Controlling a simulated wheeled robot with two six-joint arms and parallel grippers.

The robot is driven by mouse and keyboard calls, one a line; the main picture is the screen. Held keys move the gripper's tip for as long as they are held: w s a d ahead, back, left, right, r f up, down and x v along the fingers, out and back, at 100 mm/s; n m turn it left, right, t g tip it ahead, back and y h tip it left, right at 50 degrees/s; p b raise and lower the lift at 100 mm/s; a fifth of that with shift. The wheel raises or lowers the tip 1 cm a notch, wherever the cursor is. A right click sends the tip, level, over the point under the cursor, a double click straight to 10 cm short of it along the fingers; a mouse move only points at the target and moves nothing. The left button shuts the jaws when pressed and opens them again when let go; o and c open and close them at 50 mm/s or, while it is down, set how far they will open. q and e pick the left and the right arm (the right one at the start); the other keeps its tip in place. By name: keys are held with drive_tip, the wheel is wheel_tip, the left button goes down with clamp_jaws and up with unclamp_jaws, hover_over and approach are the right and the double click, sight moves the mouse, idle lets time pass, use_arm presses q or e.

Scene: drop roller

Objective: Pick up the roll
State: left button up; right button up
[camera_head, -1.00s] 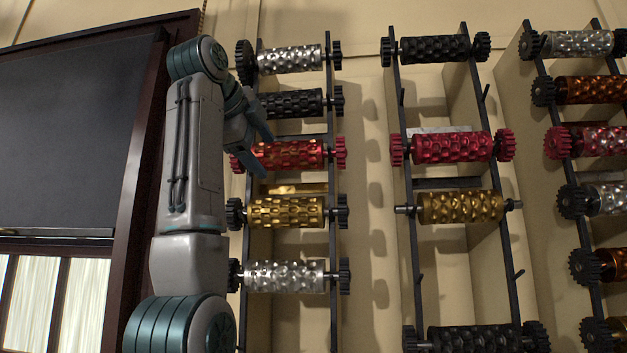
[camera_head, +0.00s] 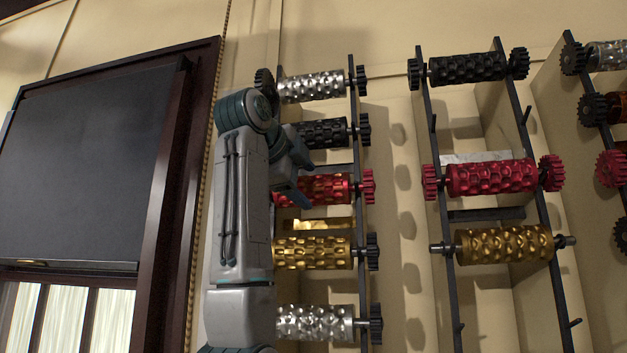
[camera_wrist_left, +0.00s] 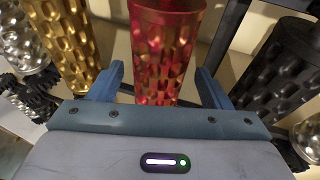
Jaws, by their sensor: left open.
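A red embossed roll (camera_head: 325,189) with red gear ends sits on the left wall rack, third from the top. My left gripper (camera_head: 302,182) is in front of its left part and hides its left end. In the left wrist view the red roll (camera_wrist_left: 165,50) lies ahead between the two open fingers of my left gripper (camera_wrist_left: 158,82). The fingers are apart, and I cannot tell whether the roll is fully between them. My right gripper is not in view.
On the same rack, a black roll (camera_head: 322,133) is just above and a gold roll (camera_head: 312,252) just below. Silver rolls sit at its top (camera_head: 312,86) and lower down (camera_head: 315,322). A second rack (camera_head: 433,130) stands to the right. A dark framed panel (camera_head: 90,170) is at left.

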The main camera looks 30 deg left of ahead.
use_arm(q)
drive_tip(key=shift+x, duration=1.1)
drive_tip(key=shift+s, duration=0.1)
clamp_jaws()
drive_tip(key=shift+s+r, duration=0.1)
drive_tip(key=shift+r, duration=0.1)
